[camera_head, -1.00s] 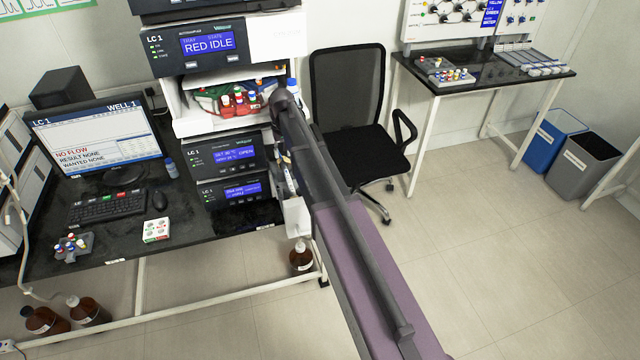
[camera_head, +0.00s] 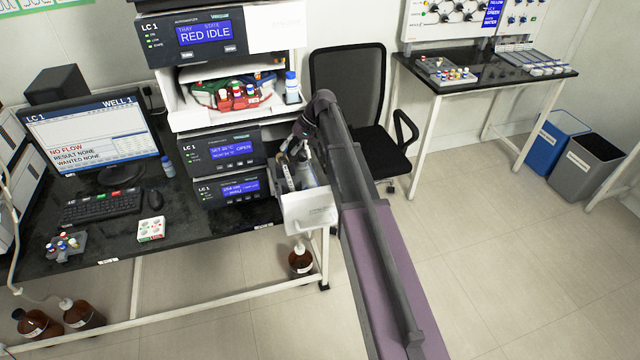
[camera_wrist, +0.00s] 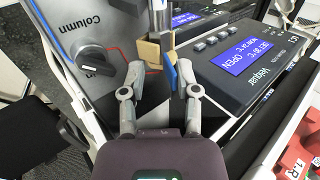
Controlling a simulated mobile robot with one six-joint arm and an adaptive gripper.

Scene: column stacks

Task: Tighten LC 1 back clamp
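In the wrist view, my gripper (camera_wrist: 160,72) has its two grey fingers apart. Between and just beyond the fingertips are a tan block (camera_wrist: 149,52) and a blue piece (camera_wrist: 171,77), beside an upright metal cylinder (camera_wrist: 157,18). These look like column and clamp parts; I cannot tell which clamp is the back one, or whether a finger touches them. In the head view, my gripper (camera_head: 291,160) reaches down over the open column drawer (camera_head: 308,212) of LC 1, and my arm hides part of it.
A grey panel marked "Column" (camera_wrist: 70,30) carries a black knob (camera_wrist: 88,56) left of my gripper. The LC 1 oven display (camera_wrist: 246,58) reads OPEN. A vial tray (camera_head: 240,97) sits above the oven. A black chair (camera_head: 350,90) stands behind my arm.

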